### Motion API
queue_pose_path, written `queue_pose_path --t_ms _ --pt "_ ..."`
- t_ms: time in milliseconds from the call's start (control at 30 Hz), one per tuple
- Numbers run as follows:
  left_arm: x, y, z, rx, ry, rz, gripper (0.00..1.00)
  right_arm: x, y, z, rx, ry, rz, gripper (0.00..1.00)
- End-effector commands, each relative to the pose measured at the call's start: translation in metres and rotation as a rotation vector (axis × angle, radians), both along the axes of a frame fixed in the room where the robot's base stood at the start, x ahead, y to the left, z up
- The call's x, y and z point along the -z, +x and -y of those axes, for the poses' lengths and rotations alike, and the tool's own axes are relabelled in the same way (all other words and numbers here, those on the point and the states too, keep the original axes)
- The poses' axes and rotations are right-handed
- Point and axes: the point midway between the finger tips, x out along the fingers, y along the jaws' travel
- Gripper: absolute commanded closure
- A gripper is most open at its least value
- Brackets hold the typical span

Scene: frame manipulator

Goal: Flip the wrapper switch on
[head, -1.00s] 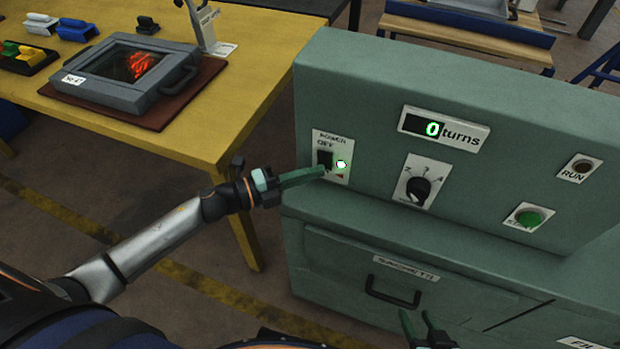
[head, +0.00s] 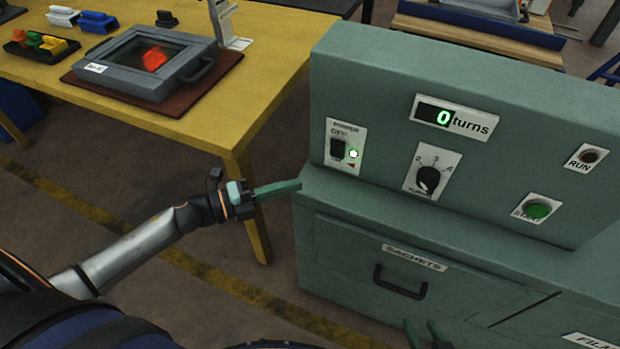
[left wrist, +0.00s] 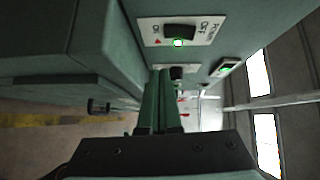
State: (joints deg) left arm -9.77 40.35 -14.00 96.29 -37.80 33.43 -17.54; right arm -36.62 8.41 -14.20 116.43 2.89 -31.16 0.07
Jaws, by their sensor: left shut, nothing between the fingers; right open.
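The power switch (head: 338,149) is a black rocker on a white plate labelled POWER, at the left of the green machine's (head: 400,65) upright panel. A small light beside it glows green. In the left wrist view the switch (left wrist: 180,31) and its lit lamp are at the top, with ON and OFF marks. The display (head: 443,117) reads 0 turns. My left gripper (head: 300,185) is shut and empty, apart from the switch, below and to its left. My right gripper (head: 424,330) is at the bottom edge, open, only its fingertips showing.
The panel also carries a dial (head: 428,180), a green start button (head: 537,210) and a dark run lamp (head: 589,156). A sachets drawer (head: 380,270) is below. A yellow table (head: 215,125) with a grey device (head: 145,65) stands at the left. Open floor lies between table and machine.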

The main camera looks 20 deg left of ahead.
Motion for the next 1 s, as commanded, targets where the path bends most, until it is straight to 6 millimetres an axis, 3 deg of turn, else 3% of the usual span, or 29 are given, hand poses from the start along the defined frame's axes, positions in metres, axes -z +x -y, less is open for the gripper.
queue_pose_path --t_ms 300,1000 --pt "0.003 -0.024 -0.026 0.000 0.000 0.000 1.00 -0.001 0.001 0.001 0.000 -0.001 0.003 0.50" --pt "0.006 -0.025 -0.024 -0.037 -0.040 -0.028 1.00 0.000 -0.001 0.001 0.001 0.000 0.000 0.50"
